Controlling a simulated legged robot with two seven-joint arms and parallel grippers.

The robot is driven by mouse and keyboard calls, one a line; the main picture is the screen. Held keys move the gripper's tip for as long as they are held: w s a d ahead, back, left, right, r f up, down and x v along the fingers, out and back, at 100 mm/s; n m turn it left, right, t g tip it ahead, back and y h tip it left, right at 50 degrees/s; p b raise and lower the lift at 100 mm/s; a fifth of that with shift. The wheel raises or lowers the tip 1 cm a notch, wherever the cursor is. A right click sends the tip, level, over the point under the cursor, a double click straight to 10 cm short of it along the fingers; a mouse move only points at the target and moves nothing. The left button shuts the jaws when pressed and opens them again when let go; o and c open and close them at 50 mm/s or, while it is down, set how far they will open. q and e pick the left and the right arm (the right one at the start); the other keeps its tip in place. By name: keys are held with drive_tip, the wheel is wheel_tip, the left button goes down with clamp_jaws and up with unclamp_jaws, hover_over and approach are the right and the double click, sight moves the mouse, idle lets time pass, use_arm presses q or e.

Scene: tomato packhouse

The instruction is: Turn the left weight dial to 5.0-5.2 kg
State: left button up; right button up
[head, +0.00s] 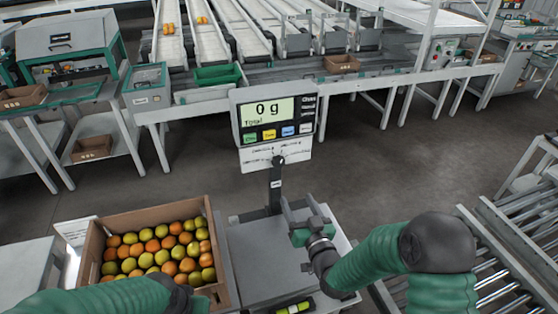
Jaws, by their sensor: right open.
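The scale's head (271,113) stands on a dark post, and its display reads 0 g Total. Below it is a white plate (290,149) with small markings, too small to read. A small dark knob (278,160) sits on the plate; its setting cannot be read, and I cannot tell whether it is the left weight dial. My right gripper (298,207) is open and empty, below and slightly right of the knob, apart from it, over the far part of the grey scale platform (262,262). My left arm shows at the lower left, but its gripper is not in view.
A cardboard box (95,258) of orange and yellow-green tomatoes stands left of the platform. A roller conveyor (510,250) runs at the right. A yellow-green object (292,308) lies at the platform's near edge. Sorting lanes and a green tray (217,75) are behind.

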sight(279, 165)
drive_tip(key=x, duration=1.4)
drive_tip(key=shift+a+r, duration=0.15)
drive_tip(key=shift+a, duration=0.15)
drive_tip(key=shift+w+r, duration=0.1)
drive_tip(key=shift+w, duration=0.3)
use_arm(q)
drive_tip(key=shift+s+d+r, duration=0.1)
drive_tip(key=shift+s+r, duration=0.35)
drive_tip(key=shift+s, duration=0.05)
use_arm(e)
drive_tip(key=shift+w, duration=0.3)
clamp_jaws()
use_arm(q)
drive_tip(key=shift+f, duration=0.2)
